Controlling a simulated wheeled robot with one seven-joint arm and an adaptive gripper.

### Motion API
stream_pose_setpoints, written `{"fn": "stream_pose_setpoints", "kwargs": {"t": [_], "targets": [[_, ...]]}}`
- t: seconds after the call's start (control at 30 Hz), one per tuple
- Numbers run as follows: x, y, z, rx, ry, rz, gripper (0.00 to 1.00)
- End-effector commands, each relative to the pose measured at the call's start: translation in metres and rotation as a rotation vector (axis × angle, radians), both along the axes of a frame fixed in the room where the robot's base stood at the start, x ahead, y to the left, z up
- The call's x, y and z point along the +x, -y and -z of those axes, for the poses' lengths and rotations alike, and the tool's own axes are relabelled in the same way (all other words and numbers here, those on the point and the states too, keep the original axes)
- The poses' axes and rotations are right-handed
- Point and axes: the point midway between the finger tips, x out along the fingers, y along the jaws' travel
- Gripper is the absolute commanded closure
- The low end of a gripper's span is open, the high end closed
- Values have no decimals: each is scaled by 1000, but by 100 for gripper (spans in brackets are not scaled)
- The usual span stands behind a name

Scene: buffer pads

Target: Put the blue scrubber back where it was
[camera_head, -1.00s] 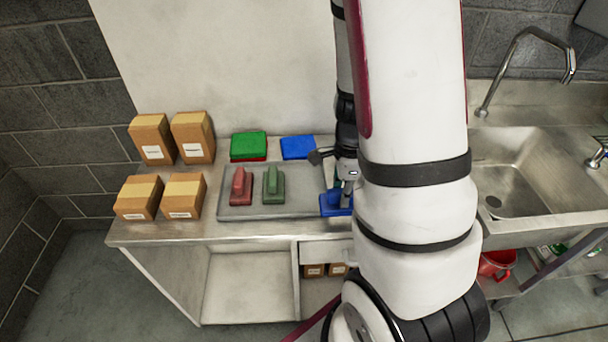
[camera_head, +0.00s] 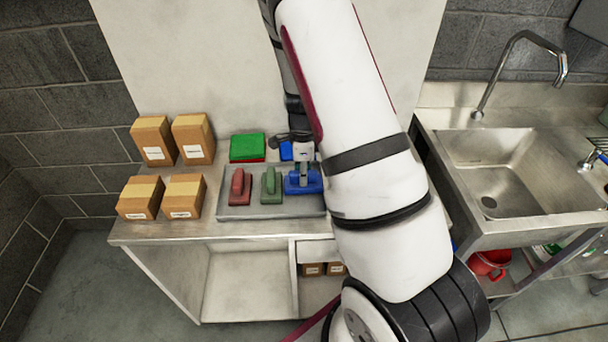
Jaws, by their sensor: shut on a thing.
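The blue scrubber (camera_head: 305,184) is at the right part of the grey tray (camera_head: 262,211), to the right of the green scrubber (camera_head: 271,184). My gripper (camera_head: 304,178) is shut on the blue scrubber's handle from above. I cannot tell whether the scrubber touches the tray or hovers just over it. The red scrubber (camera_head: 237,185) stands at the left of the tray. The scrubbers line up in a row. My arm covers the right end of the counter.
Green pads (camera_head: 248,146) with red under them lie behind the tray. Several cardboard boxes (camera_head: 153,140) stand at the left. A sink (camera_head: 489,200) is at the right.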

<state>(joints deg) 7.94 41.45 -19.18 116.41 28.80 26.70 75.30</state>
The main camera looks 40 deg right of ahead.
Motion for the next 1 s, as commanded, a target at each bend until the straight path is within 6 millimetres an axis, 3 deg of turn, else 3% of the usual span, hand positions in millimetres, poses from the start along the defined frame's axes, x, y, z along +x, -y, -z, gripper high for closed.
{"fn": "stream_pose_setpoints", "kwargs": {"t": [0.4,0.43,0.5,0.53,0.83,1.0], "targets": [[1,0,10,0,1,1,100],[0,0,10,0,1,1,78],[0,0,9,0,1,1,62],[0,0,9,0,1,1,60],[0,0,8,0,2,0,60],[2,1,-6,-3,4,0,60]]}}
